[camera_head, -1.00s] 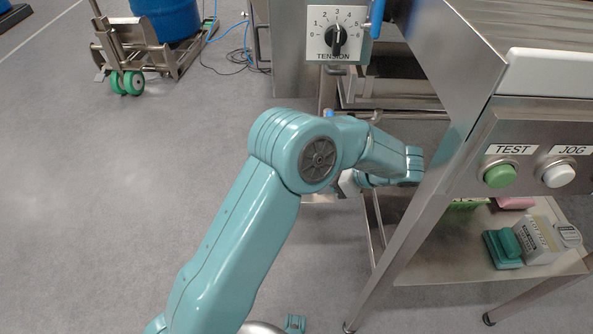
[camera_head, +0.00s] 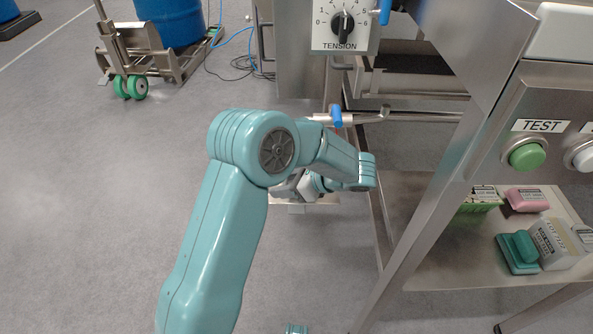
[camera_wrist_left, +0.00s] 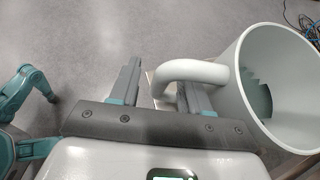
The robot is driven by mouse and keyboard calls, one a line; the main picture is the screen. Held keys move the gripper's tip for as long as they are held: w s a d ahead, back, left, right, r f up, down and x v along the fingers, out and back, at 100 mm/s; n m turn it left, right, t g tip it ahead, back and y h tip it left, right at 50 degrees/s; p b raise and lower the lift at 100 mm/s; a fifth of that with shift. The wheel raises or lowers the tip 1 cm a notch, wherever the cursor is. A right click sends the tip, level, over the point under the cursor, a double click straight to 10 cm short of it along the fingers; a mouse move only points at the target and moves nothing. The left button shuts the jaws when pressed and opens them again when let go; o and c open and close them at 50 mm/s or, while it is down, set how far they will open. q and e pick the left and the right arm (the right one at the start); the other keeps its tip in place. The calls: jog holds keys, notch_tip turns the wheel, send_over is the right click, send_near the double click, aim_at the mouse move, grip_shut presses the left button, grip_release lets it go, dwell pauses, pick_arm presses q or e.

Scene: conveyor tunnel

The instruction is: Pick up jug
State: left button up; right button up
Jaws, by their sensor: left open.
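The jug (camera_wrist_left: 280,85) is pale grey and shows in the left wrist view at the right, its round open mouth facing the camera. Its handle (camera_wrist_left: 182,70) sticks out to the left, in among my left gripper's fingers. My left gripper (camera_wrist_left: 160,68) is open, with one finger left of the handle and the other near the handle's loop. I cannot tell whether either finger touches it. In the head view my left arm hides most of the gripper, and I cannot make out the jug clearly. My right gripper is in neither view.
A steel machine frame with a tension dial (camera_head: 343,27) and green TEST button (camera_head: 527,155) stands close right of my arm. A steel rod with a blue fitting (camera_head: 335,115) crosses behind. A low shelf (camera_head: 440,268) holds several small items.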

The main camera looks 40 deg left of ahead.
pick_arm(q)
grip_shut()
dwell(1.3)
